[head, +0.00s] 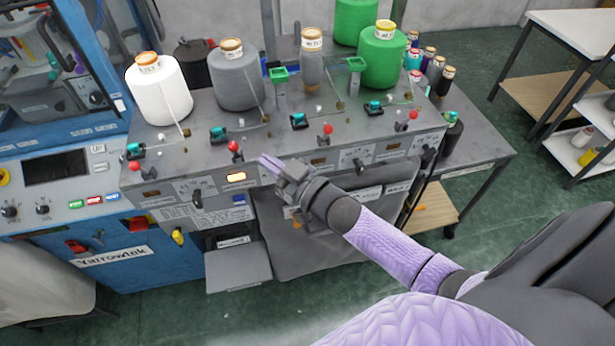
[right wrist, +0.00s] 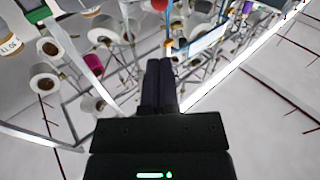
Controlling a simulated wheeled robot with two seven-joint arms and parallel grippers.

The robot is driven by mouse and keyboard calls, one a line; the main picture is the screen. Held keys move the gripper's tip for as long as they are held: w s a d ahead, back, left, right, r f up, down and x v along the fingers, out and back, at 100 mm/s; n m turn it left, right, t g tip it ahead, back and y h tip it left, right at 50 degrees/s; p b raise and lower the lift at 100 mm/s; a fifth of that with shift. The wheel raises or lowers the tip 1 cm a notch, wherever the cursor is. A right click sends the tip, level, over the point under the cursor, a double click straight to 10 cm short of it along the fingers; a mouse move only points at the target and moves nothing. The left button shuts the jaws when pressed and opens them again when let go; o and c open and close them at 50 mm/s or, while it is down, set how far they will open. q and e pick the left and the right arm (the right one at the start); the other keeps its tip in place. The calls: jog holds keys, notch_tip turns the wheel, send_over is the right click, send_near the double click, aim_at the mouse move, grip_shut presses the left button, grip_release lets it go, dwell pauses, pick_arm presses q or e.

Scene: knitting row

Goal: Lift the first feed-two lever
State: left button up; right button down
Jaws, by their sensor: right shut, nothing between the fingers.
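Several small levers with red knobs stand along the front of the grey feed table. The second from the left (head: 234,147) has a lit amber window (head: 236,177) below it; I cannot read which lever is labelled feed two. My right gripper (head: 268,163) is at the table's front edge, just right of that lever and apart from it. Its fingers are shut and empty. In the right wrist view the shut dark fingers (right wrist: 158,85) point toward yarn cones on a rack, with no lever clearly seen. My left gripper is not in view.
White (head: 160,92), grey (head: 237,78) and green (head: 382,58) yarn cones stand behind the levers. Other red-knob levers are at the far left (head: 134,166), right of my gripper (head: 327,129) and farther right (head: 413,114). A blue machine (head: 150,270) is at left.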

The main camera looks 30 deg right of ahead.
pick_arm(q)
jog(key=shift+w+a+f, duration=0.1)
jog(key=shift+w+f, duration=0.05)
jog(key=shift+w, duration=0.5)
pick_arm(e)
jog(key=r+v, duration=0.1)
jog(key=v, duration=0.6)
jog(key=shift+r, duration=0.35)
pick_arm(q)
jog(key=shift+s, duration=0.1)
pick_arm(e)
jog(key=shift+d, duration=0.1)
